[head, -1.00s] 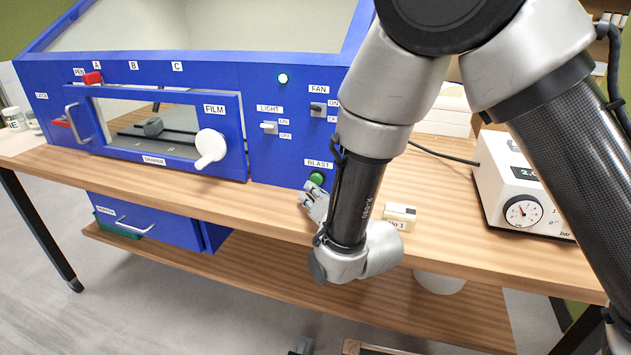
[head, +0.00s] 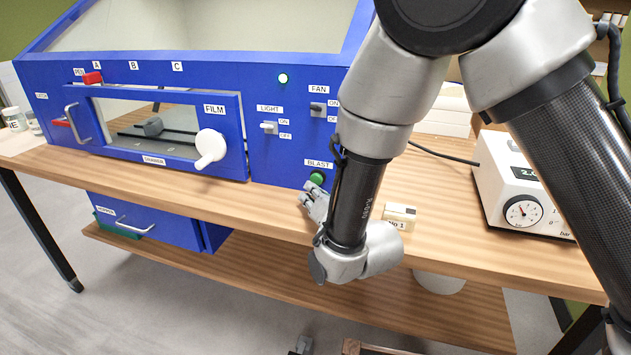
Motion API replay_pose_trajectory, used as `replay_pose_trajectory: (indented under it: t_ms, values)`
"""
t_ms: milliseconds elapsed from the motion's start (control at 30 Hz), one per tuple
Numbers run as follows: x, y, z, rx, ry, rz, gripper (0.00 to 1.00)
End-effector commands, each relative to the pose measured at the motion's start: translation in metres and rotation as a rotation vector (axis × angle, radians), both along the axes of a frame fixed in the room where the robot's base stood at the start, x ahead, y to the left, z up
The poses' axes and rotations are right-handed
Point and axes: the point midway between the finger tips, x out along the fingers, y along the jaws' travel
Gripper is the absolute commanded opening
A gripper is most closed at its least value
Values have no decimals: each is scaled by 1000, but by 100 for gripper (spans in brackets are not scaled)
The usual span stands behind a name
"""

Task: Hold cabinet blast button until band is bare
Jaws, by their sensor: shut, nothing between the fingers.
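The blue cabinet (head: 280,140) stands on the wooden bench. Its green blast button (head: 317,179) sits low on the front panel, under the BLAST label. My gripper (head: 308,199) is shut and empty, its fingertips just below and in front of the button. I cannot tell whether they touch it. My wrist and forearm hide part of the panel to the right. The film window (head: 160,125) with its white knob (head: 210,148) is at the left of the panel. A grey block on a dark rail shows inside; I cannot make out a band.
A small block marked No 1 (head: 400,217) lies on the bench (head: 450,235) right of my wrist. A white gauge unit (head: 515,185) stands farther right, with a cable. The FAN (head: 318,108) and LIGHT (head: 269,128) switches are above the button.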

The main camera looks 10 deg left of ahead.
Motion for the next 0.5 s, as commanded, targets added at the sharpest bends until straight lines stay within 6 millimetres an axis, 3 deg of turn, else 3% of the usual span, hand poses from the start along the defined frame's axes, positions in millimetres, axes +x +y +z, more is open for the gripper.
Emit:
replay_pose_trajectory:
  t_ms: [500]
  values:
    - [9,-1,1,0,-1,-2,0]
